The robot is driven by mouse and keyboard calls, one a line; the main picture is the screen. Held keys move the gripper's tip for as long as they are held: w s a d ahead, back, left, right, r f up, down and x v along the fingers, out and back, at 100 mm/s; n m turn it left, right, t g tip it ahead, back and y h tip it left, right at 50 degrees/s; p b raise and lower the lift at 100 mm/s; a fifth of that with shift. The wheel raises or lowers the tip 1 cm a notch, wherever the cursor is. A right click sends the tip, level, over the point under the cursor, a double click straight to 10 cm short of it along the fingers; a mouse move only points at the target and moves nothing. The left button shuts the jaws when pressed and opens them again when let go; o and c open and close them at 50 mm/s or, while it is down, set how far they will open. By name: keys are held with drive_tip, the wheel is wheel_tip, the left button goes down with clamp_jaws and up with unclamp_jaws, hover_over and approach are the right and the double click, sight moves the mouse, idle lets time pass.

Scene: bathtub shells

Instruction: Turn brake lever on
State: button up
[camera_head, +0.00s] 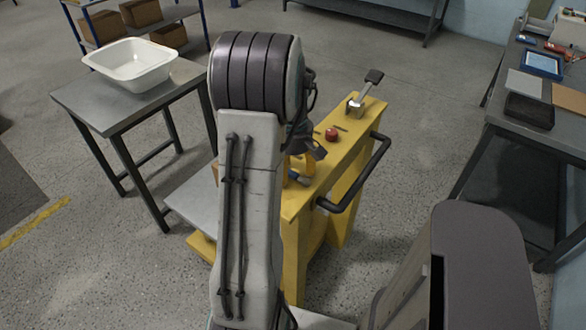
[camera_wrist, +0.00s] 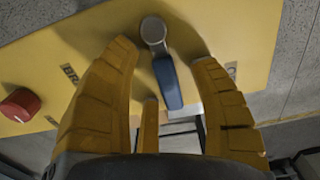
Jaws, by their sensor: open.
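The brake lever (camera_wrist: 170,84) has a blue handle on a round silver pivot, on the yellow panel of a cart. Part of a label reading "BR" shows left of it in the wrist view. My gripper (camera_wrist: 163,54) is open, with yellow fingers to the left and right of the lever and a third finger lower down. The lever lies between the fingers, and no grip on it shows. In the head view my gripper (camera_head: 303,164) is over the near end of the cart top, and my arm hides much of that area.
The yellow cart (camera_head: 345,150) also carries a red button (camera_head: 332,134), a second lever with a black grip (camera_head: 367,88) and a black side handle (camera_head: 362,180). A table with a white basin (camera_head: 131,64) stands left. A workbench (camera_head: 540,138) stands right.

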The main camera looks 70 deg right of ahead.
drive_tip(key=shift+c, duration=0.5)
clamp_jaws()
